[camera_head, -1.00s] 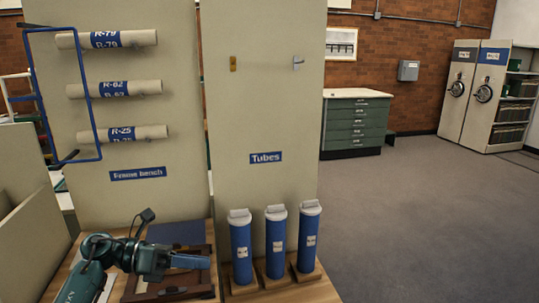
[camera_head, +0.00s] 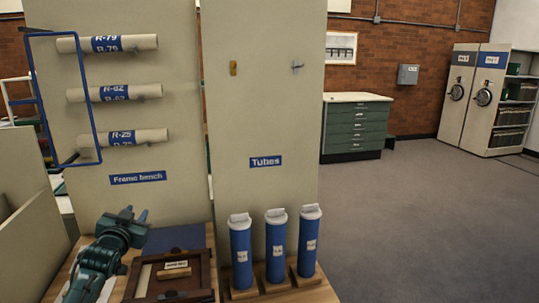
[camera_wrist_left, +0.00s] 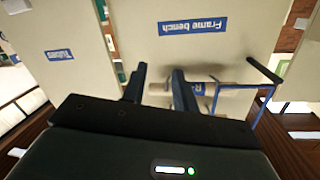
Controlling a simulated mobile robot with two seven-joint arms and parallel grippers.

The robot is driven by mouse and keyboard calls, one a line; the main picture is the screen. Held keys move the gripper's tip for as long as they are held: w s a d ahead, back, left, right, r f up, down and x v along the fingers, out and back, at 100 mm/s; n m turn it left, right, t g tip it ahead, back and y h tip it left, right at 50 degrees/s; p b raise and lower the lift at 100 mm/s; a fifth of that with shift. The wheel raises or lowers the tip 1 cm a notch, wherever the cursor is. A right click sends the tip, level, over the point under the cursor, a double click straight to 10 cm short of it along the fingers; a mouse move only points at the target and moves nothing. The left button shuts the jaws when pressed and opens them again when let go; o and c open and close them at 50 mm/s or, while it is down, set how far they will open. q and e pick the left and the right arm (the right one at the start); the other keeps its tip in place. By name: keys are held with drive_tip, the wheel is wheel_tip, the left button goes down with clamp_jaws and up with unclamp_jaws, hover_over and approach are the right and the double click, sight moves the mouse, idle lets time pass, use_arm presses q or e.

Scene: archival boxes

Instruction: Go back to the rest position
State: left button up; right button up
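My left gripper (camera_head: 136,214) is at the lower left of the head view, above the left part of the bench and left of the wooden frame. Its fingers point up and away from me toward the panel. In the left wrist view, the two dark fingers (camera_wrist_left: 159,82) stand apart with nothing between them. Beyond them are the beige panel with the "Frame bench" label (camera_wrist_left: 192,26) and the blue rail (camera_wrist_left: 262,100). My right gripper is in neither view.
A wooden frame (camera_head: 208,273) with a small labelled block (camera_head: 174,270) lies on the bench. Three blue tubes (camera_head: 276,245) stand upright in wooden holders to its right. Labelled rolls (camera_head: 115,92) sit on the panel. The floor at right (camera_head: 430,220) is clear.

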use_arm(q)
drive_tip(key=s+d+f+g+h, duration=0.1)
drive_tip(key=s+d+f, duration=0.4)
drive_tip(key=s+f, duration=0.3)
drive_tip(key=s+d+f+m+g+h, duration=0.1)
drive_tip(key=s+d+f+g+h, duration=0.1)
drive_tip(key=s+d+f, duration=0.45)
drive_tip(key=s+d+f+g+h, duration=0.1)
drive_tip(key=s+d+f, duration=0.3)
drive_tip(key=s+f, duration=0.6)
drive_tip(key=s+d+g+h, duration=0.1)
drive_tip(key=s+d, duration=0.4)
drive_tip(key=s, duration=0.9)
drive_tip(key=shift+s+d+f+n+g, duration=0.15)
drive_tip(key=shift+s+f+n+g, duration=0.15)
drive_tip(key=shift+g, duration=0.4)
